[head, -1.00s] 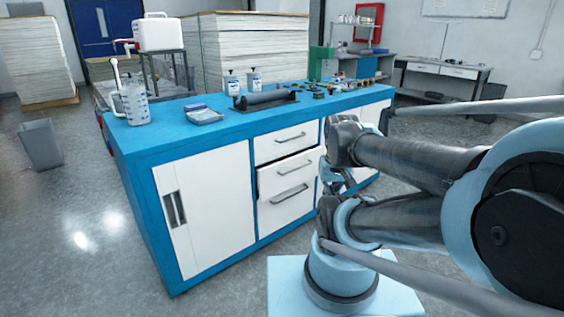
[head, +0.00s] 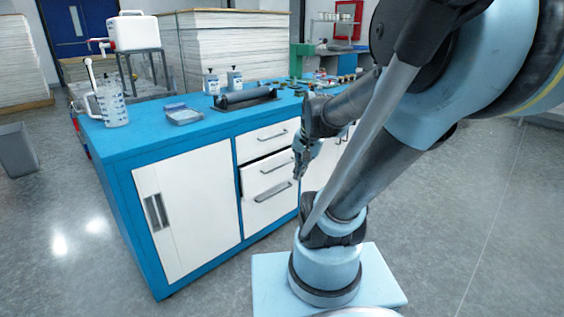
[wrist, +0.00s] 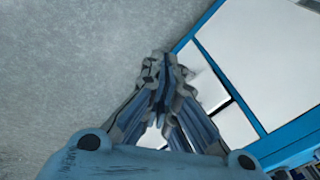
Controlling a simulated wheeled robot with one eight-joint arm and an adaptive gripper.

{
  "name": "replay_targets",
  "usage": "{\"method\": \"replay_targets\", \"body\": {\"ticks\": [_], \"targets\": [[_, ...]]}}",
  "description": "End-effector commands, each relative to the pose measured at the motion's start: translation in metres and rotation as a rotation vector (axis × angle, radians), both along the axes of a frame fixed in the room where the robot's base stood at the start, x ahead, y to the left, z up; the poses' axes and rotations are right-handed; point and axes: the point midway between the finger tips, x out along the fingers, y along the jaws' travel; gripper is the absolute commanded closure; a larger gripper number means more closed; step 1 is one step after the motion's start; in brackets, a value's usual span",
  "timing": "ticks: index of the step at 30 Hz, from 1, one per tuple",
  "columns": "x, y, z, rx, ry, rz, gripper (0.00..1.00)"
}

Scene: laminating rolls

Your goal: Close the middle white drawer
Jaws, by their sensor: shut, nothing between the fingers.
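The middle white drawer (head: 255,179) is in the blue cabinet's drawer column. It stands slightly out, with a dark gap along its top edge and a grey bar handle on its front. My gripper (head: 297,176) is shut and empty, pointing down just in front of the drawer's right side. In the wrist view, the shut fingertips (wrist: 163,58) are close to a white drawer front (wrist: 207,90), with a dark gap beside it. I cannot tell whether they touch it.
The top drawer (head: 255,146) and bottom drawer (head: 258,213) look closed. A white cabinet door (head: 190,215) is at left. The blue countertop (head: 150,142) holds a jug (head: 112,106), bottles and a black roller (head: 245,97). Open grey floor lies in front.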

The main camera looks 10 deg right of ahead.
Motion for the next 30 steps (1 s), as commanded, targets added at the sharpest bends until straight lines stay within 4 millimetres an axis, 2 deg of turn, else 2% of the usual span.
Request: {"method": "replay_targets", "body": {"ticks": [1,14,23,30], "targets": [[0.013,0.000,0.002,0.026,0.000,-0.052,1.00],[0.119,0.001,0.004,0.293,0.020,-0.539,1.00],[0.193,-0.009,-0.011,0.492,0.063,-0.870,1.00],[0.250,-0.021,-0.033,0.656,0.115,-1.129,1.00]]}}
